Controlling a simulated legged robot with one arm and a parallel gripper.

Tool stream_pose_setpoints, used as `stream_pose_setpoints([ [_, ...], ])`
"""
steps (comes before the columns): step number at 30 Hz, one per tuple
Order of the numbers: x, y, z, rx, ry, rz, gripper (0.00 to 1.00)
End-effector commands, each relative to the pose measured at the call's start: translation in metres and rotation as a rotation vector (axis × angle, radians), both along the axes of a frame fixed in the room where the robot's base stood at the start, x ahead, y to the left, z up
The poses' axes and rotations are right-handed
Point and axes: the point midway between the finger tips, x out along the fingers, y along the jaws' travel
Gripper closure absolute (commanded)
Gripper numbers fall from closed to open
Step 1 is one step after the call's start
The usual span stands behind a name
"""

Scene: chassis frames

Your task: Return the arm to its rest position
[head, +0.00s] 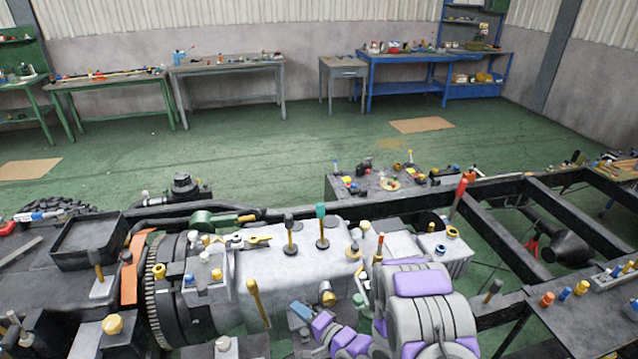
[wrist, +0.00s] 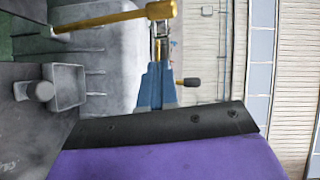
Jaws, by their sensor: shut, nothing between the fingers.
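My arm is purple and grey and folds over the engine block at the lower right of the head view. My gripper (head: 301,309) is the small blue-grey end at the bottom middle, close to the block's near side. In the wrist view my gripper (wrist: 158,60) shows its blue-grey fingers together, with nothing held. A yellow-handled tool (wrist: 112,18) crosses just beyond the fingertips there; I cannot tell whether they touch. A yellow-handled tool (head: 258,302) also stands left of the gripper in the head view.
The grey engine block (head: 290,258) carries several upright tools. The black chassis frame (head: 512,232) runs to the right. A black tray (head: 88,240) sits at the left. Workbenches, including a blue one (head: 408,88), line the far wall. The green floor (head: 270,140) between is mostly clear.

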Motion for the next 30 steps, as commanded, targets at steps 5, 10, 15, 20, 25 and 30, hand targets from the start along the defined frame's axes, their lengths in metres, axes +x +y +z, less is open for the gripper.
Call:
stream_pose_setpoints([
  [5,0.009,-0.014,0.004,-0.097,-0.016,-0.007,1.00],
  [10,0.029,-0.046,0.016,-0.358,-0.045,-0.029,1.00],
  [15,0.040,-0.081,0.030,-0.629,-0.036,-0.055,1.00],
  [20,0.040,-0.119,0.052,-0.856,-0.002,-0.074,1.00],
  [25,0.025,-0.164,0.081,-1.062,0.068,-0.086,1.00],
  [30,-0.008,-0.206,0.112,-1.230,0.173,-0.076,1.00],
])
